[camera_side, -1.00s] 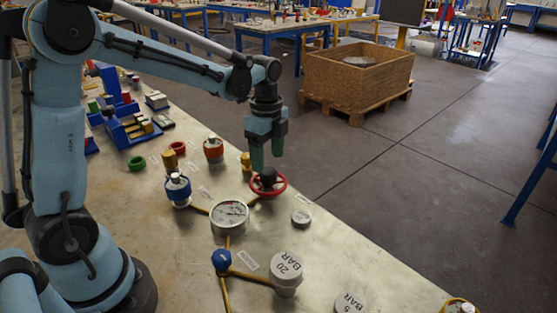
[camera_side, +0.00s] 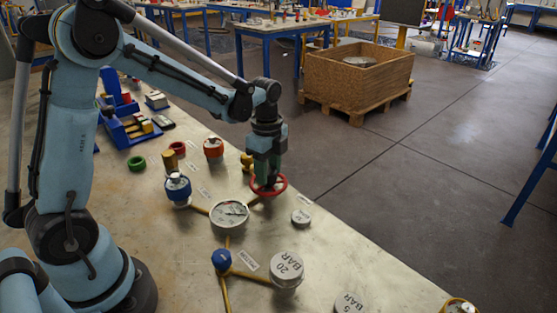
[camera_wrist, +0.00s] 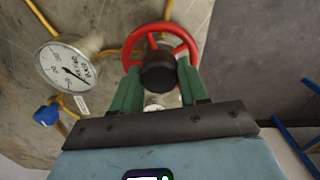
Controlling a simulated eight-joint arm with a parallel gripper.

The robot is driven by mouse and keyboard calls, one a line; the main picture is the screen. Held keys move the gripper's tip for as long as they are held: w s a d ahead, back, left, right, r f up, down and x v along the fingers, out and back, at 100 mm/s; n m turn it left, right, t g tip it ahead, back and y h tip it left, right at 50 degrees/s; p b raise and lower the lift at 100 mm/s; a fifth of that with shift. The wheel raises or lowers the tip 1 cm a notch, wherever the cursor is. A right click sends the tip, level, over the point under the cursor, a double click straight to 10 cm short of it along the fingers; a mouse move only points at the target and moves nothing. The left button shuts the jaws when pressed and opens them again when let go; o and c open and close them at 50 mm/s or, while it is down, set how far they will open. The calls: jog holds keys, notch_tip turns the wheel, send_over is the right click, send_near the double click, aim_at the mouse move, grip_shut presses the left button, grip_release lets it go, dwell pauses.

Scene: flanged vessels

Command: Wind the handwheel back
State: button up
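The red handwheel (camera_side: 282,186) with a dark hub lies flat by the far edge of the metal bench. In the wrist view its red rim (camera_wrist: 183,37) and black hub (camera_wrist: 158,68) show clearly. My gripper (camera_side: 266,178) points straight down over it, its green fingers lowered to the wheel. In the wrist view the fingers of my gripper (camera_wrist: 159,76) stand apart on either side of the hub. They look spread, with no clear clamping on the hub; actual contact is hard to make out. The wheel's far-left part is hidden by the gripper in the side view.
A round gauge (camera_side: 229,213) sits left of the wheel, joined by yellow pipes. A blue-collared vessel (camera_side: 178,188), a brass fitting (camera_side: 246,160) and a small grey disc (camera_side: 301,217) stand nearby. A 20 BAR weight (camera_side: 286,267) is nearer the camera.

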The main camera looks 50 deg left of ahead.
jog(key=shift+c, duration=1.2)
jog(key=shift+n, duration=0.3)
jog(key=n, duration=1.1)
jog(key=shift+n, duration=0.4)
jog(key=n, duration=1.1)
jog(key=shift+n, duration=0.4)
